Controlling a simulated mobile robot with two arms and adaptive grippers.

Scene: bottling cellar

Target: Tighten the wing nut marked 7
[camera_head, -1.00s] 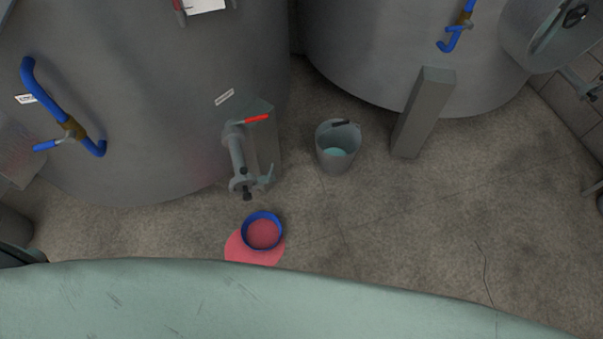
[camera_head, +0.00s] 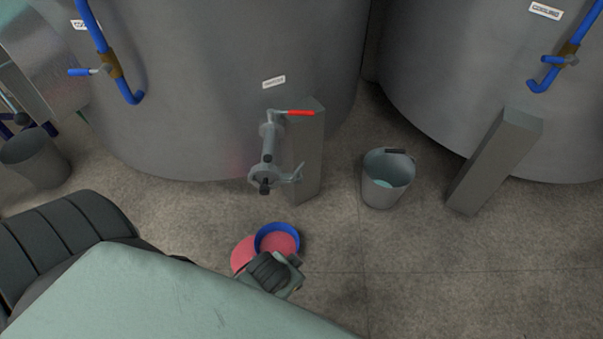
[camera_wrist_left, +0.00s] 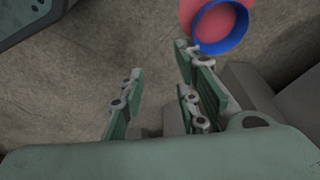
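A grey outlet valve (camera_head: 268,150) with a red lever (camera_head: 295,112) stands out from the front of the left tank. At its lower end is a clamp with a pale grey, wing-like piece (camera_head: 289,176), possibly the wing nut. No number 7 is readable. My left gripper (camera_wrist_left: 155,80) is open and empty in the left wrist view, its green-padded fingers apart above the floor. It touches no part of the valve. Part of my left arm shows in the head view below the valve. My right gripper is not in view.
A blue-rimmed basin (camera_head: 277,240) of pink liquid stands in a pink puddle (camera_head: 243,253) below the valve; it also shows in the left wrist view (camera_wrist_left: 221,28). A bucket (camera_head: 386,182) is to the right.

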